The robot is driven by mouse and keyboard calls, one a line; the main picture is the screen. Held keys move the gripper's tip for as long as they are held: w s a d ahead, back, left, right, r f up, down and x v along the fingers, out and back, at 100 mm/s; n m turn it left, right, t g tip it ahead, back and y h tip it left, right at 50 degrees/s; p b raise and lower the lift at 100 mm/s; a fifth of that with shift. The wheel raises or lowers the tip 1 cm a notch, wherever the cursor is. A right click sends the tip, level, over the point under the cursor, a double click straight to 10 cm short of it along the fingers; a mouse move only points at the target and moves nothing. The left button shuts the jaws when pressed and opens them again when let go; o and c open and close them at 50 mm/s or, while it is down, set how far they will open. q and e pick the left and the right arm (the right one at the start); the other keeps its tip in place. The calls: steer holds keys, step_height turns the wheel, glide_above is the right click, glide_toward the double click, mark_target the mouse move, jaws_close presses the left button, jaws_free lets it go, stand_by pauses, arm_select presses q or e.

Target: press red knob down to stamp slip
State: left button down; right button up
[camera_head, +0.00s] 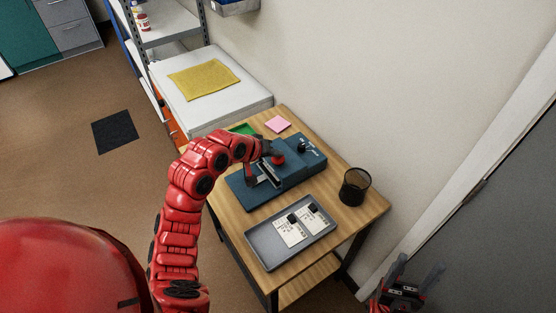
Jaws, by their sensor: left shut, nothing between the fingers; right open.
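The red knob (277,159) sits on the blue stamping device (303,171) on the wooden table. A pale slip (267,174) seems to lie in the device just in front of the knob; its details are too small to read. My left gripper (268,150) is shut and empty, right beside the knob at its upper left; I cannot tell whether they touch. My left arm hides part of the device's left end. My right gripper (408,284) is open and empty at the lower right, away from the table.
A grey tray (266,253) with white cards and small black items lies at the table's front. A black mesh cup (355,187) stands at the right. Pink notes (277,124) and a green item (243,129) lie behind the device. A wall runs along the back.

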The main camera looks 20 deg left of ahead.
mark_target(276, 160)
arm_select(q)
steer(key=shift+f, duration=0.55)
steer(key=shift+r, duration=0.1)
steer(key=shift+r+p, duration=1.3)
steer(key=shift+r, duration=0.7)
steer(key=shift+r+p, duration=0.5)
steer(key=shift+r, duration=0.15)
step_height(276, 160, up, 5)
steer(key=p, duration=0.2)
steer(key=shift+f+p, duration=0.2)
steer(key=shift+p, duration=0.2)
